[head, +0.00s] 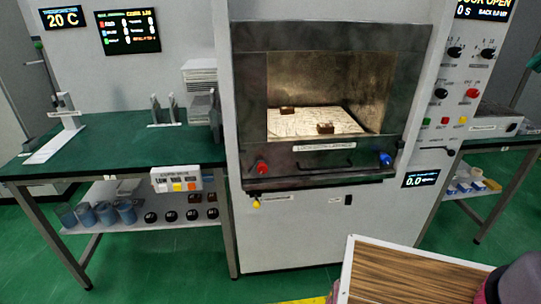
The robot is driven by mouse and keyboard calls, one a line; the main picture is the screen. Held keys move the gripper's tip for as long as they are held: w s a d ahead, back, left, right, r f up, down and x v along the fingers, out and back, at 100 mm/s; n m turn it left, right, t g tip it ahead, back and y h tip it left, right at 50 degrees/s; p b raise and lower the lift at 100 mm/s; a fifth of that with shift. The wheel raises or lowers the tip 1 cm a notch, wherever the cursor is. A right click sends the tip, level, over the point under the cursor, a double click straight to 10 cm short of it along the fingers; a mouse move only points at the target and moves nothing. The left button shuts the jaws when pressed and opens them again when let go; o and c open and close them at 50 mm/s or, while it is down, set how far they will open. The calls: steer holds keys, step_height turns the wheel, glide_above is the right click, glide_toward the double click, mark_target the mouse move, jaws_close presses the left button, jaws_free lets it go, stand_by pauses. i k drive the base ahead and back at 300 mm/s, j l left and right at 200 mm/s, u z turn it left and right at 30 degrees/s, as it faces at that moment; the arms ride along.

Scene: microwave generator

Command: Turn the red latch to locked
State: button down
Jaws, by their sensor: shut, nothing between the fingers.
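The red latch (262,167) is a small red knob at the left end of the dark front panel below the oven opening. A blue latch (385,160) sits at the right end of the same panel. A label strip that seems to read "lockdown latches" (324,147) and a dark bar handle (322,163) lie between them. The red latch's turn position is too small to tell. The oven chamber (345,85) is open to view, with two small brown blocks on a pale floor.
A green-topped table (110,135) stands left, with a button box (176,179) at its front edge. Controls (456,95) line the cabinet's right side; a display above them ends in "OPEN". A wood-grain panel with a white rim (351,262) fills the lower right foreground.

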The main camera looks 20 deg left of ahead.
mark_target(260, 168)
steer(key=u, duration=1.25)
